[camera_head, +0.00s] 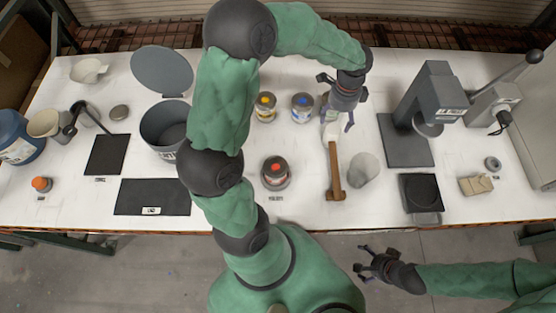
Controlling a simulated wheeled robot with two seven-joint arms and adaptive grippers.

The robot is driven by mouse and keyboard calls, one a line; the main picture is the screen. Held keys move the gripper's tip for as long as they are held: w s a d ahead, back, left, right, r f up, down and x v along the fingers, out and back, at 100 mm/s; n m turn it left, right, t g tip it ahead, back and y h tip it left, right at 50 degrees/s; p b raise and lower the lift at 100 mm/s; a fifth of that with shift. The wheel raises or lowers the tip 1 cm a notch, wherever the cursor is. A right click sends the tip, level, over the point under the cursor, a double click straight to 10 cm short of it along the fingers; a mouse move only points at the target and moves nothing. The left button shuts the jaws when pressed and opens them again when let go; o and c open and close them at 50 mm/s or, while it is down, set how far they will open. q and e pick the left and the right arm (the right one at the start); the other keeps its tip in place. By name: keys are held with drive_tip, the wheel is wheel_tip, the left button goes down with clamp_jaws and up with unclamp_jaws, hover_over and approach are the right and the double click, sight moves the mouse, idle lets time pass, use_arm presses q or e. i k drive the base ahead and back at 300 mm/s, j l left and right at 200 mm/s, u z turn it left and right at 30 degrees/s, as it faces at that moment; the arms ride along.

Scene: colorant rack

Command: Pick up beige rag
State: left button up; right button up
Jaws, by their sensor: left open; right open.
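The beige rag (476,184) lies as a small folded patch on the right part of the white table, right of a dark square pad. Nothing touches it from above. My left gripper (337,114) is open over the middle of the table, near the head of a wooden-handled tool, well left of the rag. Whether it touches the tool cannot be told. My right gripper (364,262) is open and empty in front of the table's near edge, lower left of the rag.
A grey press (430,100) stands behind the rag. A small round grey item (492,163) lies close behind it. Several paint cans stand mid-table.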

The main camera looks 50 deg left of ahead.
sight(480, 184)
drive_tip(key=k+l, duration=0.8)
drive_tip(key=k, duration=0.05)
